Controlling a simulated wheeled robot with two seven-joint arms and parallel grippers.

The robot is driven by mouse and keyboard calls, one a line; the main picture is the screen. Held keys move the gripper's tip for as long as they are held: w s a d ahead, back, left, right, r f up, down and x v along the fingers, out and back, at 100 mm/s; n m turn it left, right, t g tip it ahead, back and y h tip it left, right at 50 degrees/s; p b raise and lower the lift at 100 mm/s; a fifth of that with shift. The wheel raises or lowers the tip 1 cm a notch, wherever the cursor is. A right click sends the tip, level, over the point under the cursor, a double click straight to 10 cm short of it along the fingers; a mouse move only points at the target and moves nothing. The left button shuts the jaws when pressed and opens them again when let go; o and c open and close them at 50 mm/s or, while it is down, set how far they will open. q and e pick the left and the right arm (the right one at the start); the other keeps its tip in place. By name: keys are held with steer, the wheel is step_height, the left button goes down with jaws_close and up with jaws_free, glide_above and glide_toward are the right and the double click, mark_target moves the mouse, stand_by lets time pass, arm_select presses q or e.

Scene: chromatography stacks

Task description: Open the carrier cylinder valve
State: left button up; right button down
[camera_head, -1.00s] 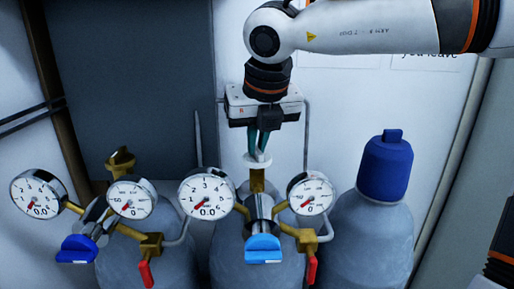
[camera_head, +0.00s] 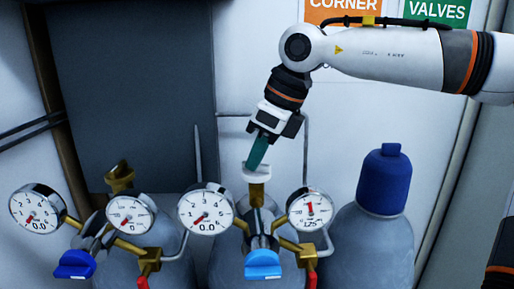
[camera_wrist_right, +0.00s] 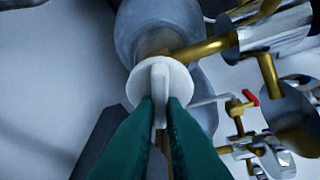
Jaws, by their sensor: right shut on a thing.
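The white valve handle (camera_head: 257,172) sits on a brass stem atop the middle gas cylinder (camera_head: 222,262). In the right wrist view the handle is a round white disc with a raised upright grip (camera_wrist_right: 160,82). My right gripper (camera_head: 256,158) comes down tilted from above, its green fingers (camera_wrist_right: 160,112) closed on both sides of that grip. The cylinder's right gauge (camera_head: 310,210) has its red needle pointing up; its left gauge (camera_head: 206,210) has its needle low to the left. The view does not show which gas it holds. My left gripper is not in view.
A blue regulator knob (camera_head: 262,265) and a red lever (camera_head: 312,278) sit low in front of the middle cylinder. A left cylinder has its own gauges (camera_head: 131,215) and a brass valve (camera_head: 120,177). A blue-capped cylinder (camera_head: 384,178) stands at right. The wall is close behind.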

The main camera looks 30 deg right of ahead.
steer(key=shift+w+r+n+g+y+p, duration=0.1)
steer(key=shift+n+g+y+p, duration=0.35)
steer(key=shift+n, duration=0.6)
steer(key=shift+r+n+g+y+p, duration=0.2)
steer(key=shift+n+p, duration=0.35)
steer(key=shift+n, duration=0.5)
steer(key=shift+f, duration=0.15)
steer(key=c, duration=1.5)
jaws_free()
steer(key=shift+f, duration=0.1)
steer(key=shift+d, duration=0.1)
steer(key=shift+d+r, duration=0.15)
steer(key=shift+r, duration=0.3)
steer(key=b+v, duration=0.2)
steer(key=v, duration=0.9)
steer(key=shift+s, duration=0.2)
